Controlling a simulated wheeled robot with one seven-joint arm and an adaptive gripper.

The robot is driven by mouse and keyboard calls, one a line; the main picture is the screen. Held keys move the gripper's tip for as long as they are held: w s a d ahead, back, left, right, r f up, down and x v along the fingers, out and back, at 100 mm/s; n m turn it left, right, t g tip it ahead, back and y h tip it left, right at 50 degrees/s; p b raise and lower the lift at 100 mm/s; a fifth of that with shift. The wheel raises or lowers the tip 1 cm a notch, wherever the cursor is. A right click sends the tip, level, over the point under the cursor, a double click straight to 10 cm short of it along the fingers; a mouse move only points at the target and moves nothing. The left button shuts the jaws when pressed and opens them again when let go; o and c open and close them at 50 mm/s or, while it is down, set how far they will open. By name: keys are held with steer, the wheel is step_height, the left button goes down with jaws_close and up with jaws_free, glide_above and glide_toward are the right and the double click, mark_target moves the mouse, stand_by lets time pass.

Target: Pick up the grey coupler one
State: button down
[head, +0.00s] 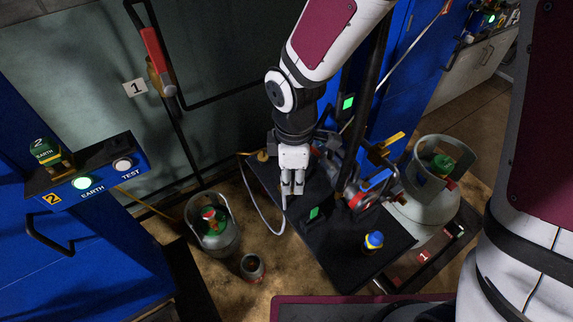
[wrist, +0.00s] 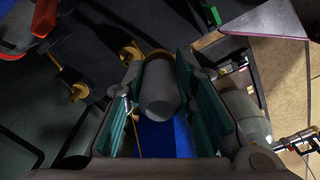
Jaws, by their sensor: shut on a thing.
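My gripper (head: 292,190) points down over the black scale platform (head: 340,255) in the head view. In the wrist view, its teal-padded fingers (wrist: 170,95) are shut on a grey cylindrical coupler (wrist: 160,92) with a brass-coloured far end. The coupler lies lengthwise between the pads. In the head view the fingers mostly hide it. A pale hose (head: 262,215) loops from the wall side to just below the fingertips.
A small grey cylinder (head: 212,240) and an open can (head: 252,268) stand on the floor at left. A larger grey cylinder (head: 425,200) stands right of the scale post. A blue control box (head: 85,175) is at far left.

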steer(key=s+d+r+p, duration=0.1)
steer(key=s+d+p, duration=0.2)
steer(key=s, duration=0.5)
steer(key=shift+s+r, duration=0.2)
steer(key=shift+s, duration=0.15)
steer(key=shift+p, duration=0.8)
steer(key=s+p, duration=0.1)
steer(key=p, duration=0.1)
steer(key=s+p, duration=0.1)
steer(key=p, duration=0.2)
steer(key=shift+d, duration=0.35)
step_height(320, 180, up, 10)
steer(key=p, duration=0.8)
steer(key=shift+f+p, duration=0.15)
steer(key=shift+p, duration=0.2)
